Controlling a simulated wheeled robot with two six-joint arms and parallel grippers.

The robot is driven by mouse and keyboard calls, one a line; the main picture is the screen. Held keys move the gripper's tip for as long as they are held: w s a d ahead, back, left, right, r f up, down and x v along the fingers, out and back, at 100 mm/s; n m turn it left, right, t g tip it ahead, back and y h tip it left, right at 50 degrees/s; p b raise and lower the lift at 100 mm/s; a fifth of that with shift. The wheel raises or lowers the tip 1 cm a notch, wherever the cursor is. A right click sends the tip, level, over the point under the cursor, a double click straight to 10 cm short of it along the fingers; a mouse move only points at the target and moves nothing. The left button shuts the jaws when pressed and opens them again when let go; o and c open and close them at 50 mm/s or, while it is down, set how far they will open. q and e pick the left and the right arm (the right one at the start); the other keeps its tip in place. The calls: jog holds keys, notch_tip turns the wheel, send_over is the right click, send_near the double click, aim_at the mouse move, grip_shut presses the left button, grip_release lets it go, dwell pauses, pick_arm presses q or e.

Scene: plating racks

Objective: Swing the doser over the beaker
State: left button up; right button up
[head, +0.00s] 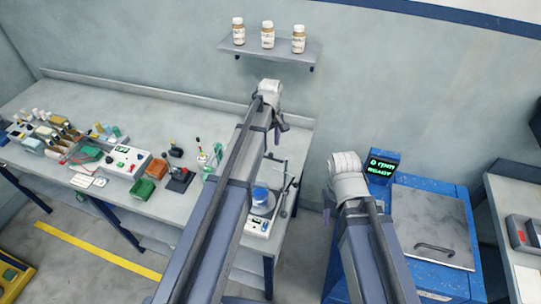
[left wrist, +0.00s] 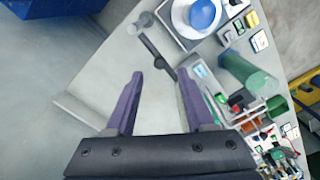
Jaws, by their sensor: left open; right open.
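The doser (head: 285,199) is a slim dark arm on a post at the bench's right end, partly hidden by my left arm. In the left wrist view its dark jointed bar (left wrist: 152,47) lies just beyond my fingertips, beside the beaker. The beaker (head: 260,194) shows blue on a white device; it also shows in the left wrist view (left wrist: 201,14). My left gripper (head: 277,134) is above the bench; in the left wrist view (left wrist: 160,74) its purple fingers are apart with nothing held. My right gripper (head: 328,211) is open left of the blue cabinet, mostly hidden.
The bench (head: 60,95) carries a white control box (head: 128,160), a green block (head: 142,188) and several small items to the left. A wall shelf (head: 270,52) holds three jars. A blue cabinet (head: 432,225) with a lit display (head: 381,166) stands at right.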

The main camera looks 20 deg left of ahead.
aim_at(271, 154)
pick_arm(q)
notch_tip(271, 154, down, 5)
jog(key=b, duration=0.4)
jog(key=shift+r, duration=0.1)
grip_shut()
dwell(1.2)
